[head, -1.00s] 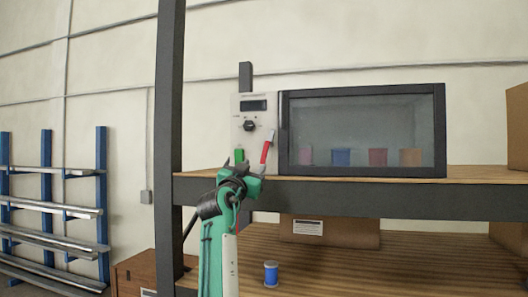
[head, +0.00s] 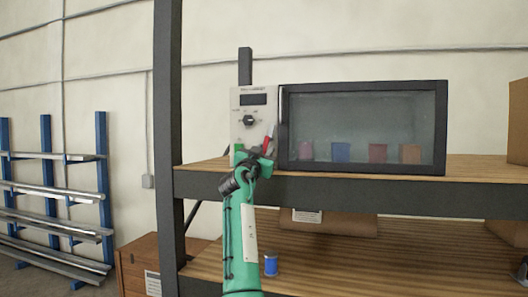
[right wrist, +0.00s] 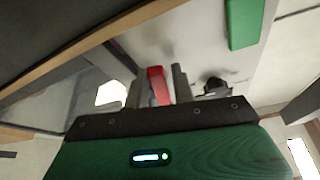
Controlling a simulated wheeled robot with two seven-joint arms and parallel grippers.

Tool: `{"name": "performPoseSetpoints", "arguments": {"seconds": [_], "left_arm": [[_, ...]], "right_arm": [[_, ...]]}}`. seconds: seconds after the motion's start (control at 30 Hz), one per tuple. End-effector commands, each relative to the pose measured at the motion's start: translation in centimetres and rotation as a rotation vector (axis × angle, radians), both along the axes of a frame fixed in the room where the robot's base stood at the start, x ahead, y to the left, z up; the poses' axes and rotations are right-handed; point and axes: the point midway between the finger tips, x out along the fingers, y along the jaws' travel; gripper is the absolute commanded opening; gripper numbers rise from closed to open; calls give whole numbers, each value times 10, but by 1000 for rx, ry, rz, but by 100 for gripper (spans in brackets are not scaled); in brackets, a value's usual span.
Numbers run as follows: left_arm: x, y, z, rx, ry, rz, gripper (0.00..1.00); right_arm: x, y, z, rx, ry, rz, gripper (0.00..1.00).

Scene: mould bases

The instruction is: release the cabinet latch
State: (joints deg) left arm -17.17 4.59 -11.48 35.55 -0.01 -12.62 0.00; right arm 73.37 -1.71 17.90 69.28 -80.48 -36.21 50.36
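The cabinet (head: 445,130) is a dark-framed glass-fronted box on the upper shelf, its door closed. A pale control panel (head: 241,125) with a display, a dial and a green button is on its left. The red latch handle (head: 267,141) stands at the panel's right edge beside the door frame; its lower part is hidden by my gripper. My right gripper (head: 262,157) is at the handle. In the right wrist view, the red handle (right wrist: 157,86) lies between the two grey fingers, which sit close against it. My left gripper is not in view.
Several coloured containers (head: 341,152) stand behind the glass. A dark shelf post (head: 168,120) rises left of the cabinet. The lower shelf holds a blue spool-like item (head: 271,264) and a cardboard box (head: 330,223). Another box (head: 518,120) is at the upper right.

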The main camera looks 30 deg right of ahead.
Motion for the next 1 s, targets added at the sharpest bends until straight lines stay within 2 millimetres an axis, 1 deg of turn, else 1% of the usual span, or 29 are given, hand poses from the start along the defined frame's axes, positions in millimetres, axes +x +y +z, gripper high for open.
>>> {"name": "performPoseSetpoints", "arguments": {"seconds": [0.03, 0.1, 0.13, 0.37, 0.53, 0.73, 1.0], "left_arm": [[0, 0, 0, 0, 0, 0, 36], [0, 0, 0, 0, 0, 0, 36], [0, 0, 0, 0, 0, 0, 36], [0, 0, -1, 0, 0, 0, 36], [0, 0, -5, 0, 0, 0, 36], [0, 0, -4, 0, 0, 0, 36], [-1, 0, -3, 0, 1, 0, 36]], "right_arm": [[0, 0, 0, 0, 0, 0, 15], [0, 0, 0, 0, 0, 0, 1], [0, 0, 0, 0, 0, 0, 0], [-1, -1, -1, -15, 17, 0, 0], [-4, -3, -1, -72, 84, 1, 0], [-7, -6, 0, -141, 164, -1, 0], [-8, -6, 0, -176, 201, 0, 0]]}}
